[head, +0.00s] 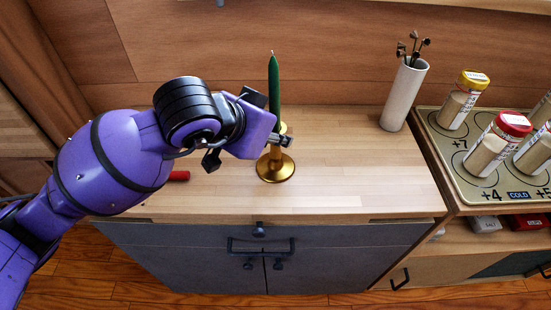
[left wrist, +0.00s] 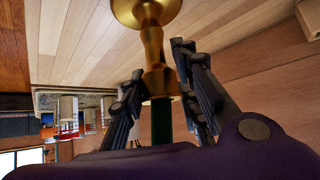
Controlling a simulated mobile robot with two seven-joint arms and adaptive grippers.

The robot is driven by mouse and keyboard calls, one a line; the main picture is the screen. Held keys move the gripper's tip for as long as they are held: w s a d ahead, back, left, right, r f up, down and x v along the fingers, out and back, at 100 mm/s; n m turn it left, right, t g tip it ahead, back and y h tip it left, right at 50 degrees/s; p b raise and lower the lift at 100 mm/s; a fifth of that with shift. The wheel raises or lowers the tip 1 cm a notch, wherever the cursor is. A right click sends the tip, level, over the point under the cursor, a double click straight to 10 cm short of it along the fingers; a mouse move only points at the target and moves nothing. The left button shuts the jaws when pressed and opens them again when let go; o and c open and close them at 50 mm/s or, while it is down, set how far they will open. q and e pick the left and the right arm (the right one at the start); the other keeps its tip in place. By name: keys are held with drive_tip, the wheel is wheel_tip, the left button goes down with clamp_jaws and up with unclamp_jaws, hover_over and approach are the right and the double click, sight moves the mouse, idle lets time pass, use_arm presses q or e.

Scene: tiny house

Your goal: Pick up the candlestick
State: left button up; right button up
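The candlestick (head: 276,168) is brass with a round base and holds a tall green candle (head: 274,80). It stands upright on the wooden cabinet top. My left gripper (head: 281,140) comes in from the left at the stem, just below the candle. In the left wrist view the candlestick (left wrist: 155,55) appears upside down, its brass cup between the two fingers of the left gripper (left wrist: 155,65). The fingers lie close on either side of the brass; I cannot tell whether they press on it. My right gripper is not in view.
A white cylindrical holder (head: 404,95) with dark-tipped stems stands at the back right. Several spice jars (head: 489,148) stand on a tray further right. A red object (head: 180,176) lies partly hidden under my left arm. The cabinet top right of the candlestick is clear.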

use_arm(q)
clamp_jaws()
drive_tip(key=shift+r, duration=0.1)
